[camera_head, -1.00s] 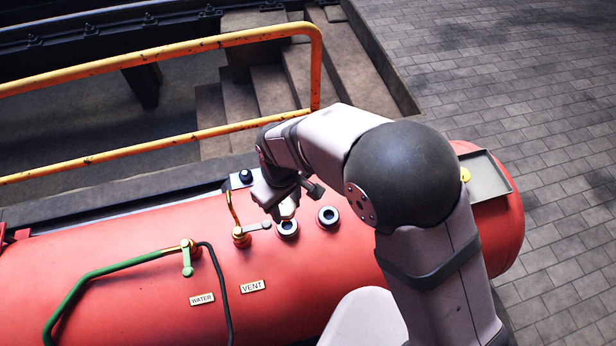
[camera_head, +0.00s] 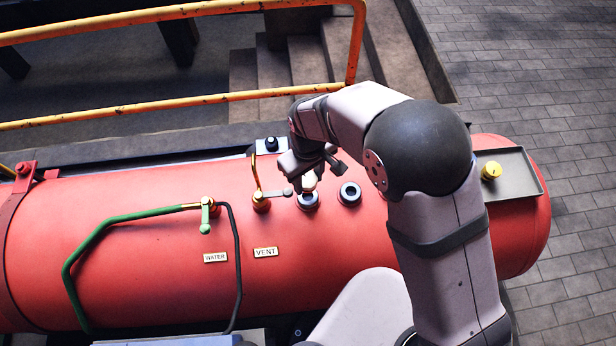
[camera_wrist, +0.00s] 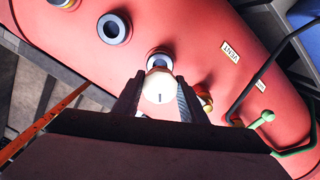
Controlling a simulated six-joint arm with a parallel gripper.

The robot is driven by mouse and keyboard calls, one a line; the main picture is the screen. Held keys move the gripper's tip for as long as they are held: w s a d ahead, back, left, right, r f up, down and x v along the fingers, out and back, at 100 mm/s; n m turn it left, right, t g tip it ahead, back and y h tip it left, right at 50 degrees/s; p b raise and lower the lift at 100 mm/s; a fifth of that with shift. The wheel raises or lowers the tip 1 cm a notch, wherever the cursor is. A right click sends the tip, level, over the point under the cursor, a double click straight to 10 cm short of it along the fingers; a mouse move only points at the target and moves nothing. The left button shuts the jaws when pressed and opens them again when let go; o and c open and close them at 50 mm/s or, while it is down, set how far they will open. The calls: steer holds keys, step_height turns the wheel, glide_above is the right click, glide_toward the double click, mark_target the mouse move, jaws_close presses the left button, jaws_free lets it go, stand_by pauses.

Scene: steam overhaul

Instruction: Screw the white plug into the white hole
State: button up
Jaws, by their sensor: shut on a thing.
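My gripper (camera_head: 309,172) is shut on the white plug (camera_head: 309,182) above the red tank. In the wrist view the plug (camera_wrist: 158,86) is a pale round head with a small dark slot, between the two dark fingers. The plug is right at the left of two ringed holes (camera_head: 308,202), and its head partly covers this hole (camera_wrist: 160,59) in the wrist view. I cannot tell whether the plug's lower end is inside it. The second ringed hole (camera_head: 349,194) is empty, with a dark centre.
A black knob (camera_head: 271,144) is behind. A green pipe (camera_head: 120,226) and black hose (camera_head: 238,262) lie left. A tray (camera_head: 520,178) with a yellow plug (camera_head: 490,171) is right. A yellow railing (camera_head: 180,107) runs behind.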

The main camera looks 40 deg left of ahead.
steer(key=shift+f+b, duration=1.5)
steer(key=shift+f, duration=0.5)
steer(key=shift+f, duration=1.35)
stand_by(1.3)
steer(key=o, duration=1.2)
steer(key=shift+b, duration=0.3)
steer(key=shift+c, duration=0.7)
